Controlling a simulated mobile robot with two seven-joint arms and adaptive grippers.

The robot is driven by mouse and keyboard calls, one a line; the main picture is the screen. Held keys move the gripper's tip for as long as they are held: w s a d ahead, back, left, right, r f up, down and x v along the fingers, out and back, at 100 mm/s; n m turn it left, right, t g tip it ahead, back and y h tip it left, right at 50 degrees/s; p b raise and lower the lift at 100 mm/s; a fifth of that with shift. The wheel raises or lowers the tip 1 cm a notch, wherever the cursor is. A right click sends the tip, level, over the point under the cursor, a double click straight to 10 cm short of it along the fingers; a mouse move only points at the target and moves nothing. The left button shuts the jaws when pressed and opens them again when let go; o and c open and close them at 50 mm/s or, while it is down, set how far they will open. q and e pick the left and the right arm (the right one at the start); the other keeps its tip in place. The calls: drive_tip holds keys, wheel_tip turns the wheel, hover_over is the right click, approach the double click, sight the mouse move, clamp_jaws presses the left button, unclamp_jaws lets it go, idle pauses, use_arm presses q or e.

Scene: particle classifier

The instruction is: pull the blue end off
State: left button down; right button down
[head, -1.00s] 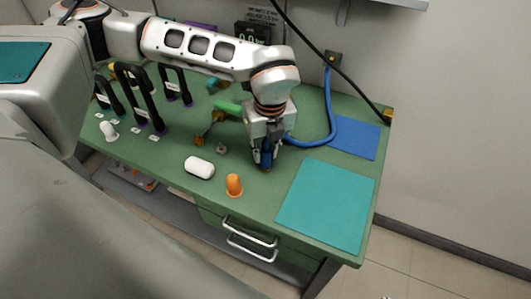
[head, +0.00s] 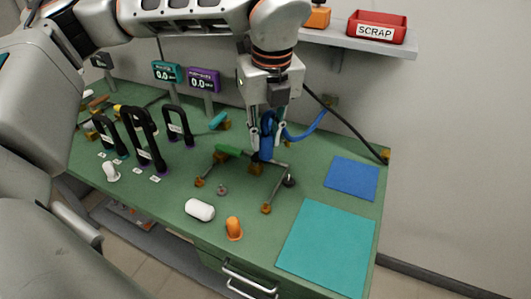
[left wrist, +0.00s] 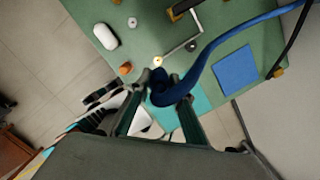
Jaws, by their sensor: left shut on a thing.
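My left gripper (head: 267,138) points down over the middle of the green bench and is shut on the blue end (head: 266,149) of a blue hose. The fingers sit on either side of it. In the left wrist view the blue end (left wrist: 162,92) lies between the two fingers (left wrist: 155,108), with the hose (left wrist: 225,38) curving away. In the head view the hose runs back right towards the wall. The blue end appears just above a low metal frame (head: 268,188) with orange feet; I cannot tell whether they touch. My right gripper is not in view.
Black handles (head: 148,140) stand left. A teal mat (head: 328,245) and a blue mat (head: 352,177) lie clear at right.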

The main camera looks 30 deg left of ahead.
use_arm(q)
drive_tip(key=shift+r, duration=0.65)
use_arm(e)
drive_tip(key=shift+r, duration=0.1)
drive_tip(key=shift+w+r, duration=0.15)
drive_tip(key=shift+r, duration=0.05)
use_arm(q)
drive_tip(key=shift+r, duration=0.15)
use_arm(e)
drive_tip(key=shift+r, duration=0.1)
